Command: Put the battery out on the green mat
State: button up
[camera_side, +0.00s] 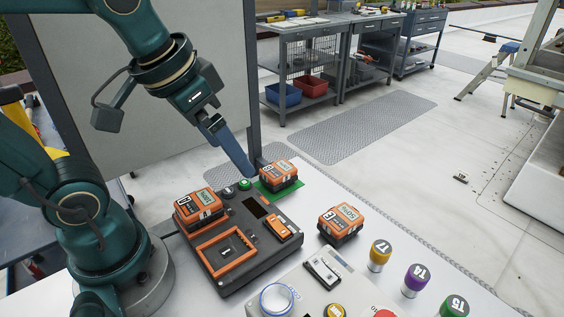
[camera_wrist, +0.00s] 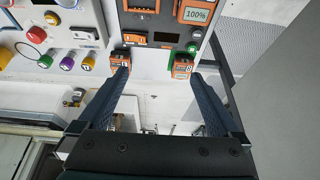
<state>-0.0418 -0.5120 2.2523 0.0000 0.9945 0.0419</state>
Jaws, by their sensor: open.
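The small green mat (camera_side: 264,190) lies at the far edge of the white table. An orange and black battery (camera_side: 278,175) rests on it, covering most of it; that battery also shows near the right fingertip in the wrist view (camera_wrist: 183,65). My gripper (camera_side: 250,170) is open and empty, its fingers beside the mat's battery in the side view; the exact gap is hard to tell. A second battery (camera_side: 198,210) sits on the dark device's left part, reading 100% in the wrist view (camera_wrist: 195,13). A third battery (camera_side: 341,224), labelled 50%, stands on the table.
The dark device (camera_side: 268,258) has an orange-framed bay (camera_side: 226,250) that looks empty. A control panel (camera_side: 310,285) and yellow, purple and green numbered cylinders (camera_side: 415,280) stand at the front right. A grey panel (camera_side: 150,110) rises behind the arm.

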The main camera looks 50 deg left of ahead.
jog(key=shift+s+d+f+t, duration=0.25)
jog(key=shift+s+f, duration=0.3)
jog(key=shift+s, duration=0.25)
jog(key=shift+s+d+f+t, duration=0.15)
jog(key=shift+s+f+t, duration=0.1)
jog(key=shift+s+f, duration=0.4)
jog(key=shift+s+r, duration=0.15)
